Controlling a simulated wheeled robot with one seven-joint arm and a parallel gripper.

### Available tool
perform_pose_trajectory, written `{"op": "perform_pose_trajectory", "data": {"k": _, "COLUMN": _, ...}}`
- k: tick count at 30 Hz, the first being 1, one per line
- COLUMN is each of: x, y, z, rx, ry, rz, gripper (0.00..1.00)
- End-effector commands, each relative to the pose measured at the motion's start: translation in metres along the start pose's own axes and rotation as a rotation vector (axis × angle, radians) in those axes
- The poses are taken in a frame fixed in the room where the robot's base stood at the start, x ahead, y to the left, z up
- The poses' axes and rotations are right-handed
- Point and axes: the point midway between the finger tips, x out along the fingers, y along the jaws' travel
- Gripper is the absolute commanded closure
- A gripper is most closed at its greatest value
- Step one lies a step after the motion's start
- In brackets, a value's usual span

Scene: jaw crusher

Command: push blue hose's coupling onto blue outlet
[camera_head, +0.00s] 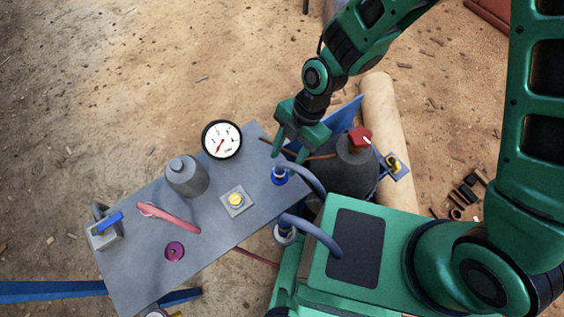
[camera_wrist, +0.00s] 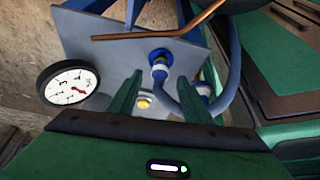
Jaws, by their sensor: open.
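The blue outlet (camera_head: 279,179) is a blue ring on the right part of the grey panel (camera_head: 215,222). It also shows in the wrist view (camera_wrist: 160,54). The pale metal coupling (camera_wrist: 160,71) of the blue hose (camera_wrist: 176,102) is at this ring; I cannot tell how deep it sits. The hose (camera_head: 307,177) curves away to the right in the head view. My gripper (camera_head: 288,157) is open just above the outlet. Its two fingers (camera_wrist: 160,78) stand apart on either side of the coupling in the wrist view, with no clear contact.
A second blue-collared fitting (camera_head: 285,232) with a hose is at the panel's edge. A copper rod (camera_wrist: 165,32) runs close to the outlet. The gauge (camera_head: 222,139), grey cylinder (camera_head: 187,177), yellow button (camera_head: 236,200) and red handle (camera_head: 170,217) occupy the panel. A red-knobbed vessel (camera_head: 350,165) stands right.

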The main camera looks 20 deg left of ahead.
Motion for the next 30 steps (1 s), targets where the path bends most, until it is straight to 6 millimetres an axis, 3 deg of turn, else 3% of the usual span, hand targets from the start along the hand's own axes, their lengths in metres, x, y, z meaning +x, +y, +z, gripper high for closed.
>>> {"op": "perform_pose_trajectory", "data": {"k": 3, "x": -0.021, "y": 0.001, "z": 0.001, "rx": 0.0, "ry": 0.0, "rz": 0.005, "gripper": 0.55}}
{"op": "perform_pose_trajectory", "data": {"k": 10, "x": -0.045, "y": 0.001, "z": 0.001, "rx": 0.0, "ry": 0.001, "rz": 0.002, "gripper": 0.55}}
{"op": "perform_pose_trajectory", "data": {"k": 30, "x": -0.049, "y": 0.0, "z": 0.001, "rx": 0.0, "ry": 0.001, "rz": 0.0, "gripper": 0.55}}
